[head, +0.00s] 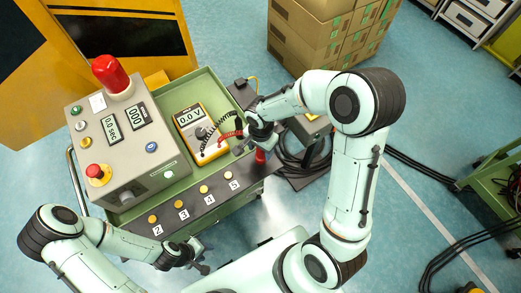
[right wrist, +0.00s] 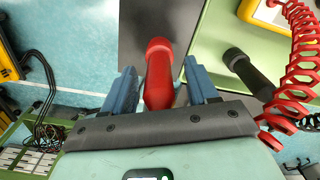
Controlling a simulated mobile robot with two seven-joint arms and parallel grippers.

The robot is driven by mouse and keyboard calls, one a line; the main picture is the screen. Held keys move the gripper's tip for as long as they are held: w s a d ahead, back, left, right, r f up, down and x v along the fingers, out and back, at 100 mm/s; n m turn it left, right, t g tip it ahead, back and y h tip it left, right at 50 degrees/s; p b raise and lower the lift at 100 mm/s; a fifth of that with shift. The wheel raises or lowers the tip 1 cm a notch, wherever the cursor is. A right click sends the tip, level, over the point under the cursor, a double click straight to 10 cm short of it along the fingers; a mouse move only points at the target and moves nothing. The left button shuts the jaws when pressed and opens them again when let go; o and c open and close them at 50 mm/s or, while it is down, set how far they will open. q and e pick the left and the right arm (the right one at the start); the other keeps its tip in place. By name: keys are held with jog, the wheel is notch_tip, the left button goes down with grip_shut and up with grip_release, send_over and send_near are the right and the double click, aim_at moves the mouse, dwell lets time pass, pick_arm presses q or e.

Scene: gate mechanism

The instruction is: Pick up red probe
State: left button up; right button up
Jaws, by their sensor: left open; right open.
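The red probe (right wrist: 158,75) stands between the two blue fingers of my right gripper (right wrist: 161,88) in the right wrist view. The fingers are apart, with a visible gap on the right side of the probe. In the head view the red probe (head: 260,157) shows at the cart's right edge, just below my right gripper (head: 259,137). A black probe (right wrist: 246,70) stands to the right of the red one in the right wrist view. My left gripper (head: 196,256) is open and empty, in front of the numbered panel edge.
The yellow multimeter (head: 199,132) lies on the green cart (head: 196,85), with a red coiled cable (right wrist: 298,50) close to my right gripper. A grey control box (head: 122,140) with a red beacon (head: 111,74) stands left. Cardboard boxes (head: 318,32) are stacked behind.

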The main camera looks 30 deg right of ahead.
grip_shut()
